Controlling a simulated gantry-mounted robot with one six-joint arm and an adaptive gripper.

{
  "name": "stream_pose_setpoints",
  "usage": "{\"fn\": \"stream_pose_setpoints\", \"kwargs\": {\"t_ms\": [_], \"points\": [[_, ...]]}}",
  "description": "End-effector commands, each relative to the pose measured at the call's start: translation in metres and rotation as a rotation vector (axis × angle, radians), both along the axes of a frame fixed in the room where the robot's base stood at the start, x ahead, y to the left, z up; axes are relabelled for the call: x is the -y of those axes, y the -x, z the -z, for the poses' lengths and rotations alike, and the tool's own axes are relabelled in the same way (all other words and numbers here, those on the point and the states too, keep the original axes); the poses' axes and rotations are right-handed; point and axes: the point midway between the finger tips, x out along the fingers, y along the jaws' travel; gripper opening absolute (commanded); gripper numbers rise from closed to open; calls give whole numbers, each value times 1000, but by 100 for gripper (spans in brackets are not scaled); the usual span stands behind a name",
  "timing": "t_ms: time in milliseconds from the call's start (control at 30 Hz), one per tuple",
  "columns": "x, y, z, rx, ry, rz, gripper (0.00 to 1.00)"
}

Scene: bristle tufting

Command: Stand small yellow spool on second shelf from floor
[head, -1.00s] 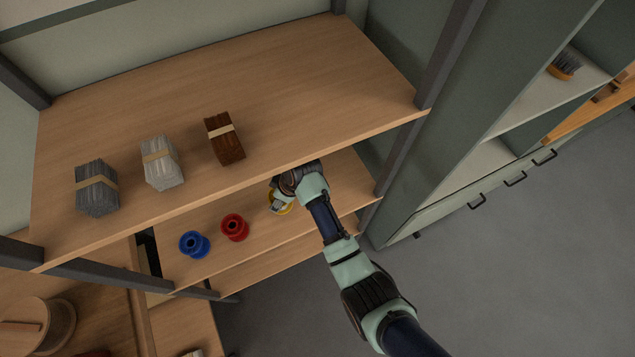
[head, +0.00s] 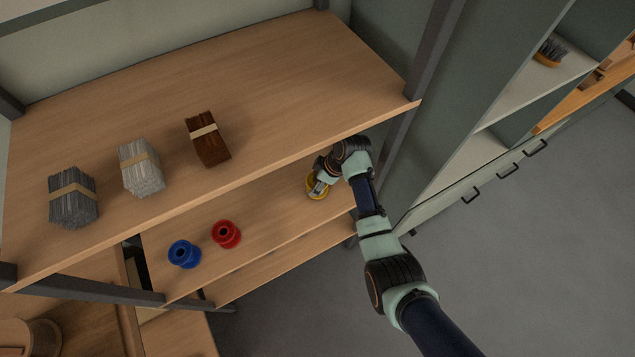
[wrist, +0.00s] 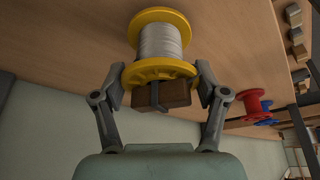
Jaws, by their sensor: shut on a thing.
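A yellow spool (head: 317,188) wound with pale silver-grey wire is at my gripper (head: 326,176), over the right part of the shelf below the top one in the head view. A brown block (wrist: 161,95) with a dark strip shows between the fingers. I cannot tell whether the spool touches the shelf board (head: 262,215).
A red spool (head: 226,234) and a blue spool (head: 184,254) stand left on the same board. The top shelf (head: 290,80) overhangs it and carries brown (head: 208,142), white (head: 141,170) and grey (head: 73,200) bundles. A lower board (head: 285,255) and a dark post (head: 436,50) are near.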

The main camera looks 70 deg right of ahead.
Motion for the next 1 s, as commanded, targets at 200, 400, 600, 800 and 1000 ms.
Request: {"fn": "stream_pose_setpoints", "kwargs": {"t_ms": [200,400,600,800,1000], "points": [[0,0,8,1,1,-1,35],[0,0,12,0,0,-1,74],[0,0,11,0,0,-1,98],[0,0,11,0,0,-1,98],[1,4,-7,1,3,1,98]]}}
